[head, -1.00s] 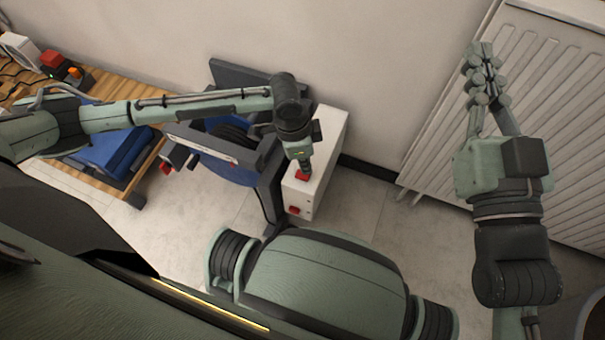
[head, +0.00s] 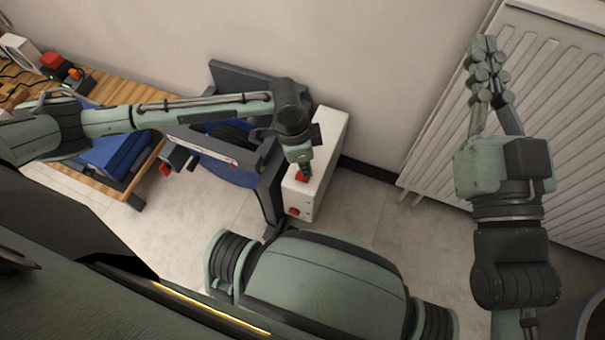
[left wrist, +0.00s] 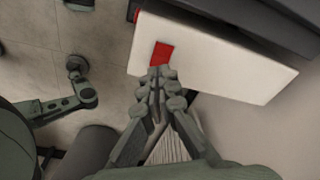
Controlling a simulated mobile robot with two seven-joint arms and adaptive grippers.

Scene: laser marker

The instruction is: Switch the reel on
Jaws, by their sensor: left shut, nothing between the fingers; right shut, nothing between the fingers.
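The reel (head: 228,170) is blue, in a dark frame against the wall. A white box (head: 327,150) stands at its right side. A red switch (head: 299,177) is on the box's top, and a red knob (head: 295,211) is on its front face. My left gripper (head: 308,176) is shut and empty, pointing down at the top switch. In the left wrist view, the closed fingertips (left wrist: 157,73) overlap the near end of the red switch (left wrist: 162,52); I cannot tell whether they touch it. My right gripper (head: 484,45) is shut and empty in front of the radiator.
A white radiator (head: 540,75) is on the wall at right. A wooden bench (head: 158,155) at left carries a blue item (head: 100,155) and a device with red and orange parts (head: 58,62). Bare floor (head: 365,205) lies in front of the white box.

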